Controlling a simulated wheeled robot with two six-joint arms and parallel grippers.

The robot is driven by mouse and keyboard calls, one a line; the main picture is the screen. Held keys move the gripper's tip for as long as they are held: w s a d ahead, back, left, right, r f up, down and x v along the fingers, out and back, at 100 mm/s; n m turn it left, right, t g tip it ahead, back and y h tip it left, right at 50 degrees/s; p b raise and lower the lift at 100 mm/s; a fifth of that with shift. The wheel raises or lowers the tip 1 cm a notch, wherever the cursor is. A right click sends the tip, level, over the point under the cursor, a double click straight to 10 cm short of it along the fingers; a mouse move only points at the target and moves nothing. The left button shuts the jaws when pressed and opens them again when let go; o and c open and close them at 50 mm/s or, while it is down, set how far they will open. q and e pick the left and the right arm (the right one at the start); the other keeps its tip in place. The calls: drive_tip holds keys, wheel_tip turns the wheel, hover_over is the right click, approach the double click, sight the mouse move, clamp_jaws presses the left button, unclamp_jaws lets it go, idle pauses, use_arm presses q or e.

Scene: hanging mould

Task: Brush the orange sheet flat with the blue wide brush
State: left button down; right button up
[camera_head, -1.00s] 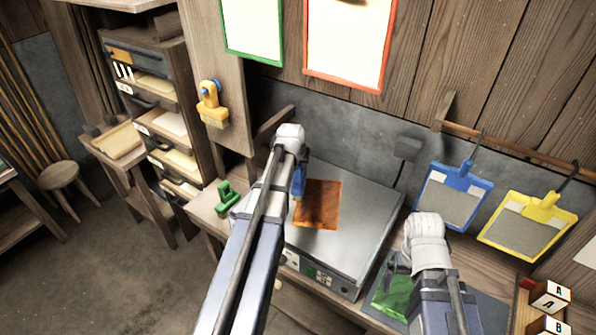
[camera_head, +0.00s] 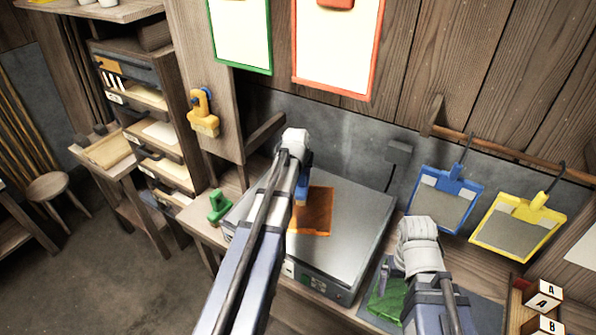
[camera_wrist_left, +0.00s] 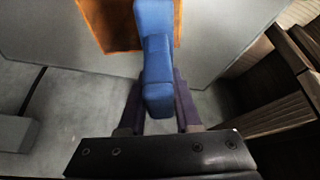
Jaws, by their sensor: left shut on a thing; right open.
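The orange sheet (camera_head: 314,212) lies on the grey metal top of a box-shaped unit (camera_head: 352,218). It also shows in the left wrist view (camera_wrist_left: 106,22), partly covered by the brush. My left gripper (camera_wrist_left: 157,112) is shut on the blue wide brush (camera_wrist_left: 155,50), which extends over the sheet. In the head view the brush (camera_head: 304,180) shows at the sheet's left edge, mostly hidden behind my left arm. Whether its bristles touch the sheet cannot be seen.
A green-handled tool (camera_head: 219,204) stands left of the unit. A yellow brush (camera_head: 203,112) hangs on the post. Blue (camera_head: 446,198) and yellow (camera_head: 518,226) framed panels hang at the right. Lettered blocks (camera_head: 545,296) sit at the lower right.

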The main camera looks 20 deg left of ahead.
use_arm(q)
drive_tip(key=shift+d, duration=0.15)
drive_tip(key=shift+w+d, duration=0.25)
drive_tip(key=shift+d, duration=0.55)
drive_tip(key=shift+w+d, duration=0.25)
drive_tip(key=shift+d, duration=0.55)
drive_tip(key=d, duration=0.1)
drive_tip(key=w+d, duration=0.1)
drive_tip(key=d, duration=0.1)
drive_tip(key=shift+d+r, duration=0.15)
drive_tip(key=shift+d, duration=0.05)
drive_tip(key=shift+d, duration=0.1)
idle(0.7)
